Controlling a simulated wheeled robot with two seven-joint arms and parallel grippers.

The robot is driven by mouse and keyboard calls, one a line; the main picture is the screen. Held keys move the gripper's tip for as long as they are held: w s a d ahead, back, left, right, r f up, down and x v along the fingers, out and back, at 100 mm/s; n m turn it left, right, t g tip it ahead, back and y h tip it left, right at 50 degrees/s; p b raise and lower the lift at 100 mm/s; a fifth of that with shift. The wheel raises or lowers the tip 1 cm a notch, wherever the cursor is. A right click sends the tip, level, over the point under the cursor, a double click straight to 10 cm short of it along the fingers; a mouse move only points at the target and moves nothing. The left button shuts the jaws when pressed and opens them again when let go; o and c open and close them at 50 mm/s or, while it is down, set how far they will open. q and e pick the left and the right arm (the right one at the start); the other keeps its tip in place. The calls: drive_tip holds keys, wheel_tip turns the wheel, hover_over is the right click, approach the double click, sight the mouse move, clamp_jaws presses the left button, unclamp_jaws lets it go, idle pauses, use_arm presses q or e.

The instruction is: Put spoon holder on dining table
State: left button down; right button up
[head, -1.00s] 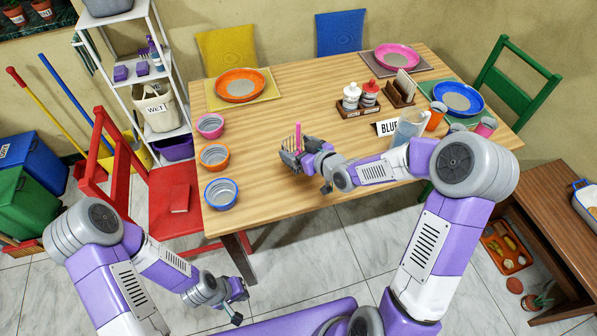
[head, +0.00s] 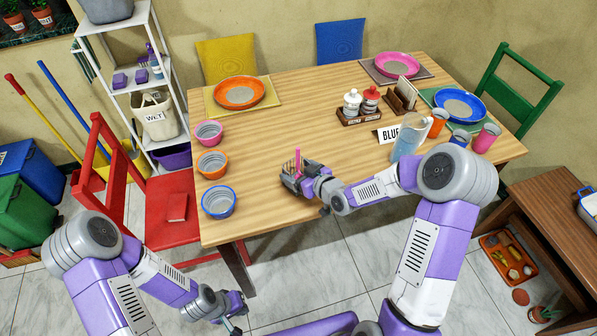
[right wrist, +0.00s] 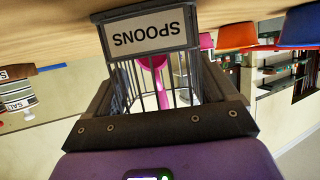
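The spoon holder is a grey wire basket with a white "SPOONS" label (right wrist: 150,38), upside down in the right wrist view. A pink spoon (right wrist: 156,75) stands in it. My right gripper (right wrist: 160,95) has its fingers on both sides of the holder and grips it. In the head view the right gripper (head: 302,178) is over the front middle of the wooden dining table (head: 290,115), with the pink spoon upright. The holder is close to the tabletop; I cannot tell whether it touches. My left gripper (head: 238,308) is low, in front of the table; its finger gap is unclear.
Pink, orange and blue bowls (head: 218,201) line the table's left side. A shaker rack (head: 358,116), a "BLUE" sign (head: 388,134), a pitcher (head: 409,138) and cups (head: 486,137) stand to the right. The table's middle is clear. A red chair (head: 172,215) is at the left.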

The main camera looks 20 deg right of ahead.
drive_tip(key=shift+o, duration=1)
drive_tip(key=shift+r, duration=0.1)
drive_tip(key=shift+r+p, duration=0.15)
drive_tip(key=shift+p, duration=0.15)
drive_tip(key=p+v, duration=0.2)
drive_tip(key=v, duration=1)
drive_tip(key=shift+p, duration=0.4)
